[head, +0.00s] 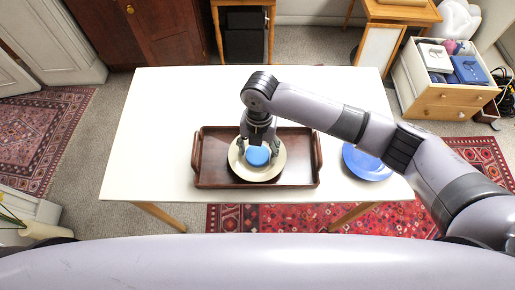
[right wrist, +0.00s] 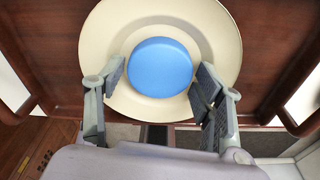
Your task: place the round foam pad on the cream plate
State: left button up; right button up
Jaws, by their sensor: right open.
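The round foam pad (head: 257,156) is a blue disc lying on the cream plate (head: 243,172), a little off the plate's middle in the right wrist view. In that view the pad (right wrist: 160,67) lies flat inside the rim of the plate (right wrist: 222,38). The plate stands in a dark brown wooden tray on the white table. My right gripper (head: 258,148) is above the plate, pointing down. Its fingers (right wrist: 160,82) are open, one on each side of the pad, with visible gaps to it. My left gripper is not in view.
The brown tray (head: 214,160) has raised walls and handles at its ends. A blue plate (head: 366,162) stands on the white table (head: 180,105) right of the tray, partly under my right arm. The table's left and back parts are clear. An open drawer unit (head: 440,98) stands back right.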

aim_at(258, 149)
notch_tip(258, 149, up, 12)
jog(key=w+b, duration=0.1)
jog(key=shift+w, duration=0.2)
jog(key=shift+d, duration=0.1)
dwell(0.5)
